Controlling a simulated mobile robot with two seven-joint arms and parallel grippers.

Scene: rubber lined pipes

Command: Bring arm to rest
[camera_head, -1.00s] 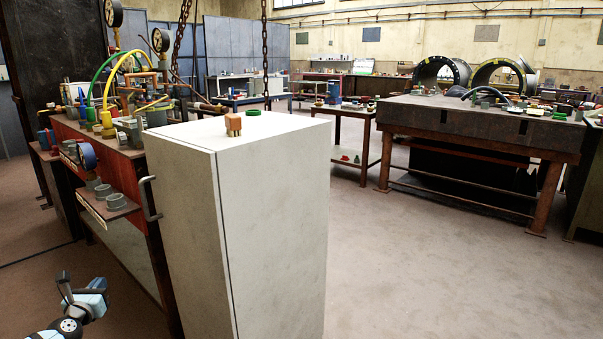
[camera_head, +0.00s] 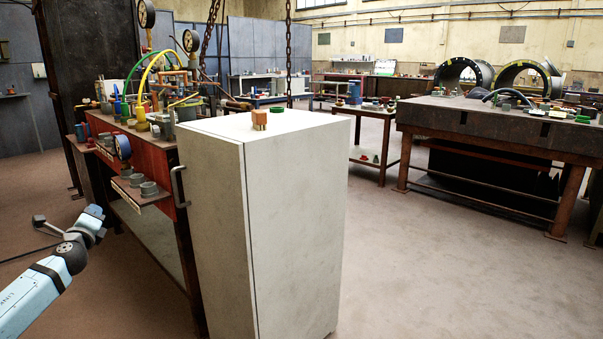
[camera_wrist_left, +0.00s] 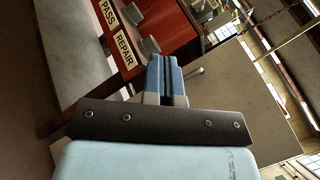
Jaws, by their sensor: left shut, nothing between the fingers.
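My left arm (camera_head: 45,280) comes in from the lower left in the head view. Its left gripper (camera_head: 97,217) is in the open space left of the workbench and the white cabinet, apart from both. In the left wrist view the two blue fingers of this gripper (camera_wrist_left: 165,62) are together, with nothing between them. Beyond them are the red bench front with PASS and REPAIR labels (camera_wrist_left: 116,34) and the pale cabinet side (camera_wrist_left: 225,105). My right gripper is not in view.
The white cabinet (camera_head: 300,210) stands in the middle, with a small wooden block (camera_head: 259,118) and a green ring (camera_head: 277,110) on top. The cluttered red workbench (camera_head: 165,150) is behind its left side. A heavy dark table (camera_head: 470,120) stands at right. Floor is clear front right.

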